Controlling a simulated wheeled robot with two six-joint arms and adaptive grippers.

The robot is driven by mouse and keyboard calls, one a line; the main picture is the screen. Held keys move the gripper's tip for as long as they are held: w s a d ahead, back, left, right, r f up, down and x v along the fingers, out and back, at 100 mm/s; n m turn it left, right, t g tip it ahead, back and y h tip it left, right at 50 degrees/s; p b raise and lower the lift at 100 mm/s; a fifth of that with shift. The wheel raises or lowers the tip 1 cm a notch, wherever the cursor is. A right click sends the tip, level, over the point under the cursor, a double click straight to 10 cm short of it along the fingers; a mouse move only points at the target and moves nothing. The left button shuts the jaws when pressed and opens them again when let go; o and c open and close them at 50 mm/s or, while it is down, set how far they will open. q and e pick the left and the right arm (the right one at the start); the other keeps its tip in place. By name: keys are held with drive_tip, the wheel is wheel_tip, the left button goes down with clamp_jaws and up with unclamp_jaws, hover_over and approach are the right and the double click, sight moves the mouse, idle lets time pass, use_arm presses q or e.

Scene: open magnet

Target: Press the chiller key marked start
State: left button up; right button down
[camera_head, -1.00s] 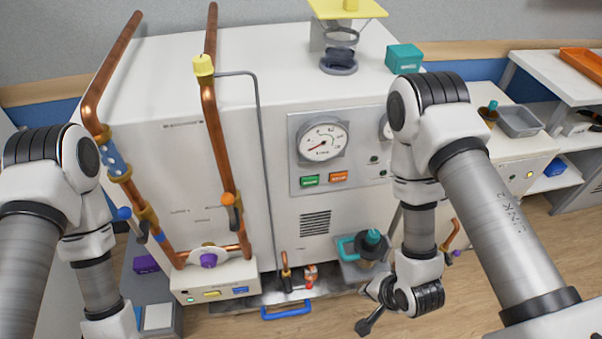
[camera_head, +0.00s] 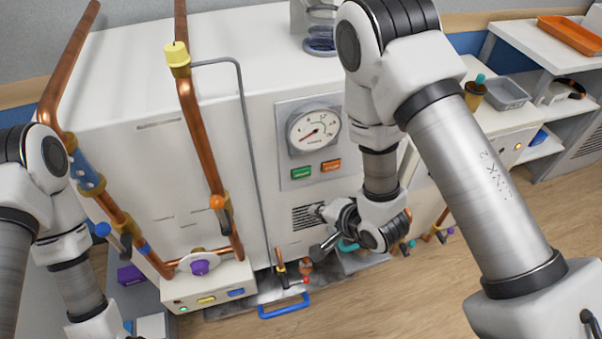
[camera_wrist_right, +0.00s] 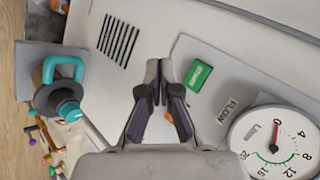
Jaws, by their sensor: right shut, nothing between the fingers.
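The chiller's green start key (camera_head: 301,172) sits on the grey panel (camera_head: 290,145) below the round gauge (camera_head: 314,131). In the right wrist view, the green key (camera_wrist_right: 198,75) reads START. An orange key (camera_head: 331,165) lies just right of it in the head view; in the wrist view only an orange sliver (camera_wrist_right: 169,117) shows between my fingers. My right gripper (camera_head: 317,250) is shut and empty, in front of the chiller near the vent, below the keys. In the wrist view its fingertips (camera_wrist_right: 159,68) are left of the green key, apparently apart from it. My left gripper is out of view.
Copper pipes (camera_head: 200,140) with valves stand left of the panel. A vent grille (camera_head: 307,216) lies below the keys. A teal-handled valve (camera_wrist_right: 65,95) is close by in the wrist view. A side bench with a grey tray (camera_head: 508,93) stands right.

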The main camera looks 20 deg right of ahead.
sight(306, 182)
drive_tip(key=w, duration=0.8)
drive_tip(key=shift+w+r, duration=0.1)
idle(1.2)
drive_tip(key=shift+w+a+p, duration=0.1)
drive_tip(key=shift+w+p, duration=0.3)
drive_tip(key=shift+p, duration=0.1)
